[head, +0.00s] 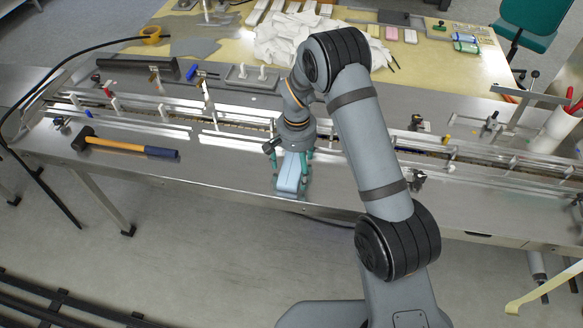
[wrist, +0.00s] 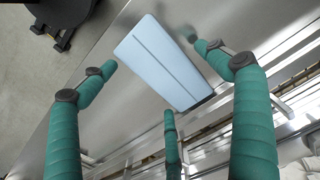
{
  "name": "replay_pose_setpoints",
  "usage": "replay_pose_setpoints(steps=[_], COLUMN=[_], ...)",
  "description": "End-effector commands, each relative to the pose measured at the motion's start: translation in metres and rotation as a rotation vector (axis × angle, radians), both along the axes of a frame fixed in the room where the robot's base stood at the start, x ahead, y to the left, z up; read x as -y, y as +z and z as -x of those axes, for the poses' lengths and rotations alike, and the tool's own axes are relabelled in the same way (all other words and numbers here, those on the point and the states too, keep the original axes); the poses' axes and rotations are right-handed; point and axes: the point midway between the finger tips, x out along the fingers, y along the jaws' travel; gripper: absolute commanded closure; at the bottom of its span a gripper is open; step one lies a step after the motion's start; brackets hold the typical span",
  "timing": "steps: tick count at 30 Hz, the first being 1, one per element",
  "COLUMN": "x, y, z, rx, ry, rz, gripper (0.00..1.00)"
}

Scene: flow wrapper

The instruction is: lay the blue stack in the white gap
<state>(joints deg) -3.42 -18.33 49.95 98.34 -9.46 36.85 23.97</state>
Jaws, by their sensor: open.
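The blue stack (head: 290,174) is a long pale-blue block on the steel top near its front edge. In the wrist view the blue stack (wrist: 160,62) shows a lengthwise line down its top and lies at a slant. My gripper (head: 293,168) is above and around it, pointing down. In the wrist view my gripper (wrist: 155,80) has its teal fingers spread, on both sides of the stack and at its near end. I see no clear grip; exact contact is hard to tell. I cannot tell which place is the white gap.
A conveyor channel (head: 230,127) with rails and white posts runs behind the stack. A hammer (head: 125,146) lies on the steel at the left. White wipes (head: 290,40) and small coloured packs (head: 410,36) lie on the back table. The steel between hammer and stack is clear.

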Motion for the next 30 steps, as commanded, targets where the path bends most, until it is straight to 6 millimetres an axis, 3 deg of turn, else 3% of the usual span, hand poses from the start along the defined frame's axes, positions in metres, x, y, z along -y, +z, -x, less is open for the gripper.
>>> replay_pose_setpoints(steps=[9, 30], x=[-0.0007, -0.0007], y=[-0.0054, -0.0052], z=[-0.0003, -0.0001], rx=[0.002, 0.001], ry=[0.002, 0.002], rz=[-0.001, -0.001], gripper=[0.12, 0.53])
